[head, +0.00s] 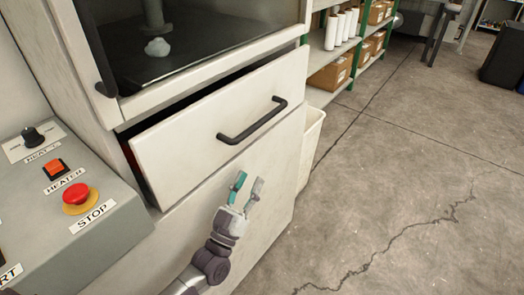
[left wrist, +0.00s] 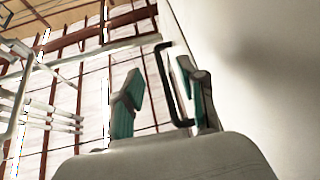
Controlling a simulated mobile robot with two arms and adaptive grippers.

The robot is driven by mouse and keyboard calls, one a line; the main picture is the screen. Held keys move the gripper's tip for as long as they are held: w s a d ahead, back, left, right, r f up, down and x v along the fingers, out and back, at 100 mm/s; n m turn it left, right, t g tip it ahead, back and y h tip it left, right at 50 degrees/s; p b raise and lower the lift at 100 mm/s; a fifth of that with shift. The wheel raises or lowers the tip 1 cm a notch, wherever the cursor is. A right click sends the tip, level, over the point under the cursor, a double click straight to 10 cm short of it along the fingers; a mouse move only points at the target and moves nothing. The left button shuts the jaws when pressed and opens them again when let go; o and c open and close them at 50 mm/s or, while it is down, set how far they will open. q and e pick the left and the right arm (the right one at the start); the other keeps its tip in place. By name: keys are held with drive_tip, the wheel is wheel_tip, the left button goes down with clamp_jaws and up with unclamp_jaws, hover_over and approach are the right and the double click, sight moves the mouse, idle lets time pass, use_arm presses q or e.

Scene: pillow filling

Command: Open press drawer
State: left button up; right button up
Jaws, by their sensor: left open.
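The press drawer (head: 195,125) is a pale front panel below the press window. It stands slightly out from the cabinet, with a dark gap along its top and left edges. Its black bar handle (head: 252,122) is on the front; it also shows in the left wrist view (left wrist: 172,85), past and between the fingers. My left gripper (head: 247,185), with teal finger pads, is open and empty below the handle, apart from it in the head view. It also shows in the left wrist view (left wrist: 160,72). My right gripper is out of view.
A control box with a red stop button (head: 76,194) and an orange heater switch (head: 55,168) stands at the left. A pale bin (head: 311,140) stands beside the cabinet. Green shelving (head: 350,62) is behind. The concrete floor (head: 420,160) at right is clear.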

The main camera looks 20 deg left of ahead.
sight(260, 126)
use_arm(q)
wheel_tip(260, 126, up, 5)
drive_tip(key=s+n+t+b, duration=0.2)
drive_tip(key=t, duration=0.1)
drive_tip(key=shift+y, duration=0.4)
drive_tip(key=x, duration=1.3)
drive_tip(key=shift+w+a+f, duration=0.1)
drive_tip(key=shift+w, duration=0.1)
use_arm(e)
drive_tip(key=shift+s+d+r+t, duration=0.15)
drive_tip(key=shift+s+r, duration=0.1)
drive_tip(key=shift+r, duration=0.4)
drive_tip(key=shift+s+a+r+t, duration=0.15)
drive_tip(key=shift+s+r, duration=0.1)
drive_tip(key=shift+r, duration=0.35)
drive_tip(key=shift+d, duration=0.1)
use_arm(q)
clamp_jaws()
